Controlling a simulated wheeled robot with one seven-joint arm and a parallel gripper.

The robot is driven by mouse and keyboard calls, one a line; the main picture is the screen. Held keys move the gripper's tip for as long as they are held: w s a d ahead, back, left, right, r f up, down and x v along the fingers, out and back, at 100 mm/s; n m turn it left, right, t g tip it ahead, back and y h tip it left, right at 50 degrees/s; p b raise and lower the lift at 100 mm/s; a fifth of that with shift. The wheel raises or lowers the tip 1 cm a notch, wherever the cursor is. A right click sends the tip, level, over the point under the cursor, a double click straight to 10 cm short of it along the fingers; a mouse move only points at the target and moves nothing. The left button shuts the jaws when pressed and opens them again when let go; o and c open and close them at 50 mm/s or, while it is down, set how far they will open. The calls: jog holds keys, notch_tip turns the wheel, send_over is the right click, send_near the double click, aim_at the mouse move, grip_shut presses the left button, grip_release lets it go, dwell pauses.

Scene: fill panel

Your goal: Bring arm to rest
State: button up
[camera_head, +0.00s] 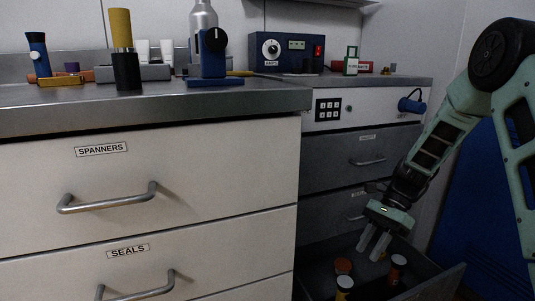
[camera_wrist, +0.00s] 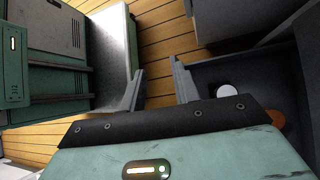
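My gripper (camera_head: 374,246) hangs at the end of my green arm over the open lower drawer (camera_head: 438,284) on the right. Its two grey fingers point down and stand apart. In the wrist view my gripper (camera_wrist: 158,85) also shows open, with wooden floor visible between the fingers and nothing held. The wrist view shows a white round top (camera_wrist: 226,91) and an orange one (camera_wrist: 272,119) in the drawer.
The drawer's walls lie close around my gripper. White drawers (camera_head: 150,195) fill the left. The counter (camera_head: 180,99) carries bottles, holders and a blue device (camera_head: 290,54).

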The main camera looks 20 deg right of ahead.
jog(key=s+a+r+n+h+p, duration=0.1)
jog(key=s+a+r+n+h, duration=0.25)
jog(key=a+n, duration=0.45)
jog(key=s+a+r+n+h, duration=0.2)
jog(key=s+a+r+n, duration=0.35)
jog(key=a, duration=0.55)
jog(key=s+a+r+n+t+h+p, duration=0.15)
jog(key=s+a+n, duration=0.45)
jog(key=s+n, duration=0.6)
notch_tip(320, 180, up, 39)
jog(key=t+p, duration=0.1)
jog(key=p, duration=3.6)
jog(key=shift+a+f, duration=0.15)
jog(key=shift+f, duration=0.05)
